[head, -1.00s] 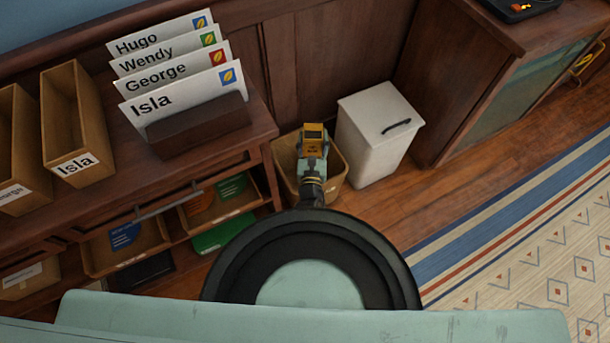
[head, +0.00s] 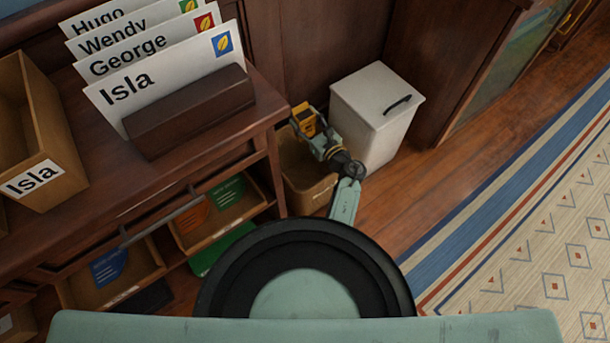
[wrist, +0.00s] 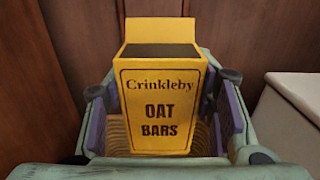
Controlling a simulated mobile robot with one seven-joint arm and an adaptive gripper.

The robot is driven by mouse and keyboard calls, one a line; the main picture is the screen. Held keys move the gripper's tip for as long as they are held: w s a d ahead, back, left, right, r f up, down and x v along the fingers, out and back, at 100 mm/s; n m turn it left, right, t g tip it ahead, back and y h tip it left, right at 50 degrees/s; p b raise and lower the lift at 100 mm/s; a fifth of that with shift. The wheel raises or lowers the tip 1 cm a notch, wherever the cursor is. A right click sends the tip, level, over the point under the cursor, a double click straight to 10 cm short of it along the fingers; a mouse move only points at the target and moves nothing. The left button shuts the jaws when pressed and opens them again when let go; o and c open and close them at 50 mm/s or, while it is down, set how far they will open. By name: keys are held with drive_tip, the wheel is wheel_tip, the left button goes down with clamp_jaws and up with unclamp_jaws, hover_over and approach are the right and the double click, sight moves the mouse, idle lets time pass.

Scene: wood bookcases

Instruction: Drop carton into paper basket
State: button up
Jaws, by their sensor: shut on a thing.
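The carton is a yellow open-topped box marked "Crinkleby OAT BARS" (wrist: 160,100), upright in the wrist view. My gripper (head: 314,128) is shut on it, with a finger pad on each side of the box in the wrist view. In the head view the carton (head: 303,118) is at the gripper's tip, over the back left part of the paper basket. The paper basket (head: 312,196) is a tan open bin on the floor between the desk and a white bin. My arm and gripper hide part of its opening.
The white lidded bin (head: 372,132) stands right beside the basket. The wooden desk (head: 240,150) on the left carries a letter rack (head: 190,112) with name cards and an "Isla" box (head: 62,170). Open drawers (head: 215,215) sit below. Floor and a striped rug (head: 500,240) are clear at right.

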sight(305, 115)
drive_tip(key=shift+f+b, duration=1.95)
drive_tip(key=shift+f, duration=1.05)
drive_tip(key=o, duration=0.9)
drive_tip(key=shift+o, duration=0.2)
wheel_tip(305, 115, up, 10)
drive_tip(key=shift+r, duration=0.1)
